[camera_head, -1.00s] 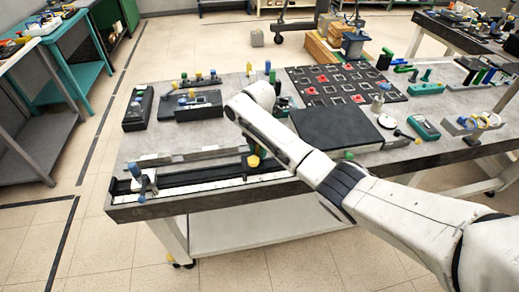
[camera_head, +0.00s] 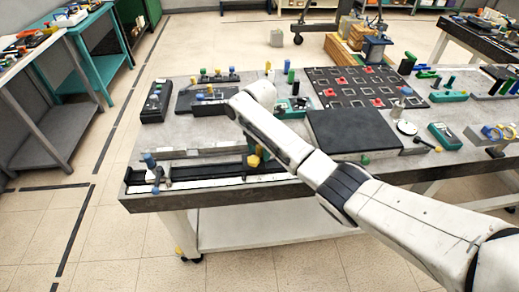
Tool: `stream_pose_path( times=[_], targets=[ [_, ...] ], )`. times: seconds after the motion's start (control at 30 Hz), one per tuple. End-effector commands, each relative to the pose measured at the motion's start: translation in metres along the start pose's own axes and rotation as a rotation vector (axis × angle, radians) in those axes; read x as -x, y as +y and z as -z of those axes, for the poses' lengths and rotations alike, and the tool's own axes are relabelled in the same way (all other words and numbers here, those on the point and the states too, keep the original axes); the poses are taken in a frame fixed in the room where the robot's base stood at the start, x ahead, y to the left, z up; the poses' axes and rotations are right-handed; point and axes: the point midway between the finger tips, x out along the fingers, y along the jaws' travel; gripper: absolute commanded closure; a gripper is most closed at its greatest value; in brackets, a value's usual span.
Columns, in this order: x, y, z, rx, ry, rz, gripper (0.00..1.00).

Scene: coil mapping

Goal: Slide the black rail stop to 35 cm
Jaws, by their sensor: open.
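A long black rail (camera_head: 205,181) runs along the near edge of the workbench with a pale scale strip in front of it. A dark upright piece with a yellow knob (camera_head: 255,158) shows at the rail beside my arm; it may be the black rail stop, but my arm partly covers this spot. A pale piece with a blue top (camera_head: 150,162) stands at the rail's left end. My arm reaches in from the lower right over the bench. My gripper cannot be made out; it appears hidden behind the arm. The scale figures are too small to read.
A black plate (camera_head: 350,131) lies right of my arm. A dark board with red pieces (camera_head: 345,88) lies behind it. Dark blocks with coloured knobs (camera_head: 156,101) stand at the back left. The floor left of the bench is clear.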

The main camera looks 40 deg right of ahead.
Motion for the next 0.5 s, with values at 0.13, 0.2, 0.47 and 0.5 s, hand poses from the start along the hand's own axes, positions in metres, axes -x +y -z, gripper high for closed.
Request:
stream_pose_path(
  times=[0.13,0.2,0.47,0.5],
  targets=[
    [0.002,0.000,0.000,0.000,0.000,0.000,0.48],
    [0.008,0.001,0.000,0.000,0.000,-0.002,0.48],
    [0.054,0.001,-0.001,0.000,-0.001,-0.005,0.48],
    [0.061,0.001,-0.001,0.001,-0.002,-0.004,0.48]
  ],
)
